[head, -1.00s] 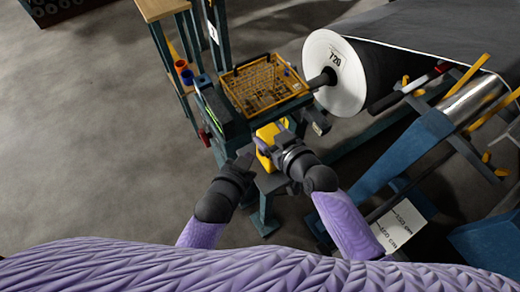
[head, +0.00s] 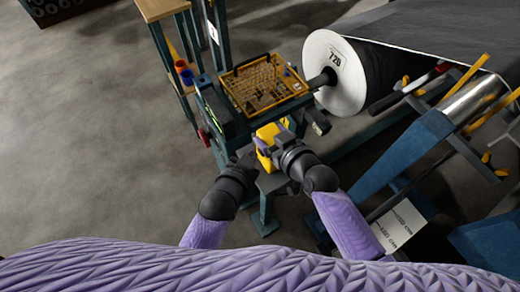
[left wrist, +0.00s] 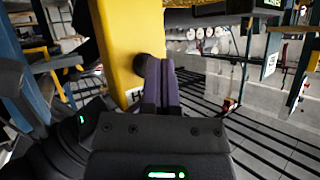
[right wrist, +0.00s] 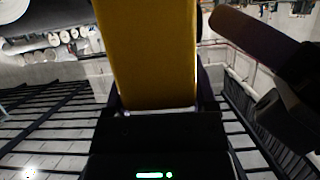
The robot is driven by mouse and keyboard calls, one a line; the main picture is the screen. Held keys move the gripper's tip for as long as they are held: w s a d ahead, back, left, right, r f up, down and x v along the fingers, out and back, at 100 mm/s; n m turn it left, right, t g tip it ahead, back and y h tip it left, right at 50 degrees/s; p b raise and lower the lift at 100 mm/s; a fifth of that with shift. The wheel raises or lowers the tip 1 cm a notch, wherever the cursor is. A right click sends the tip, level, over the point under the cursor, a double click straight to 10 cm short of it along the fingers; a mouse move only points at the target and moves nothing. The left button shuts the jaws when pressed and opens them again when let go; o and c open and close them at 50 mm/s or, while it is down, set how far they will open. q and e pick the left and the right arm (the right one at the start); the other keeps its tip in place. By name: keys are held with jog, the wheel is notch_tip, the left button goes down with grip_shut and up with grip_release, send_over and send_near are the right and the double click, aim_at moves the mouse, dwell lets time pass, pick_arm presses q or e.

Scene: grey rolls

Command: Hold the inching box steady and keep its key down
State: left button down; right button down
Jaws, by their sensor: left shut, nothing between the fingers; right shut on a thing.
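The inching box is the yellow box (head: 268,132) in front of the yellow tray. My right gripper (head: 276,139) is shut on it. In the right wrist view the box (right wrist: 150,50) fills the space between the fingers. My left gripper (head: 258,150) is shut and empty beside the box. In the left wrist view its closed purple fingertips (left wrist: 158,62) are at the box's face (left wrist: 118,35), against or just beside a round black knob (left wrist: 140,63), likely the key. I cannot tell how far the key is down.
A yellow tray (head: 236,84) sits on the stand behind the box. A big dark roll with a white end disc (head: 325,72) is to the right, on a blue frame (head: 408,142). Blue and red cups (head: 184,72) stand on the left shelf. The floor at left is clear.

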pick_arm(q)
jog(key=shift+w+d, duration=0.3)
jog(key=shift+d, duration=0.1)
dwell(1.6)
dwell(4.2)
jog(key=shift+s+a, duration=0.55)
jog(key=shift+a, duration=0.2)
jog(key=s+a, duration=0.1)
jog(key=a, duration=0.1)
jog(key=s+a, duration=0.2)
dwell(0.3)
pick_arm(e)
grip_release()
